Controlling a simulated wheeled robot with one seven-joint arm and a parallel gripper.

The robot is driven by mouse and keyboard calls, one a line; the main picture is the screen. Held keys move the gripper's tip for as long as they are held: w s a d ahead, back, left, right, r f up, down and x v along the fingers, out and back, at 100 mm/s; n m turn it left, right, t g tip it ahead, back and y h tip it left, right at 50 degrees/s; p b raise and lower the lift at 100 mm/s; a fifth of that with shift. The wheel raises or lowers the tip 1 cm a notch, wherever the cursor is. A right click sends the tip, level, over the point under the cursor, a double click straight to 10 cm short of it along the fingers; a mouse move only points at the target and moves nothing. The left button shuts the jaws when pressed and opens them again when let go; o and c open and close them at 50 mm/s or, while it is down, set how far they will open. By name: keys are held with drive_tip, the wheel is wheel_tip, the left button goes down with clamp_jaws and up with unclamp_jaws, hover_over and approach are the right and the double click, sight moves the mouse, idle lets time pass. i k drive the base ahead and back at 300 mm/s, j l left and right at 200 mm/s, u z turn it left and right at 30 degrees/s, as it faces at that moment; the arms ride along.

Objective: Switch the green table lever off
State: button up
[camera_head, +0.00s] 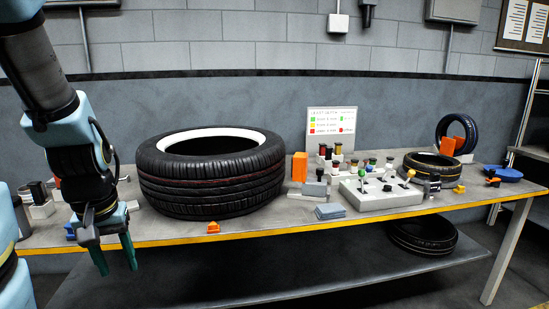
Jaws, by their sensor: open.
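A light grey control box (382,201) sits on the table at right of centre. A lever with a small green knob (362,172) rises from its left part. Another lever with a yellow knob (411,173) stands at its right end. The green lever looks roughly upright, but I cannot tell its switch position. My gripper (118,262) hangs at the left, in front of the table edge, pointing down. Its two green-tipped fingers are apart and empty, far to the left of the control box.
A large tyre (212,182) lies on the table (260,229) between my gripper and the control box. An orange block (299,167), grey cloths (330,211) and a small orange piece (213,227) lie nearby. A smaller tyre (431,165) lies right of the box.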

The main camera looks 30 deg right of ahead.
sight(361, 173)
drive_tip(key=l+u, duration=0.6)
drive_tip(key=l, duration=0.25)
drive_tip(key=k+l+u, duration=0.15)
drive_tip(key=l+u, duration=0.2)
drive_tip(key=k+l+u, duration=0.15)
drive_tip(key=l+u, duration=0.15)
drive_tip(key=k+l+u, duration=0.3)
drive_tip(key=l, duration=0.15)
drive_tip(key=k+l+u, duration=0.1)
drive_tip(key=l+u, duration=0.2)
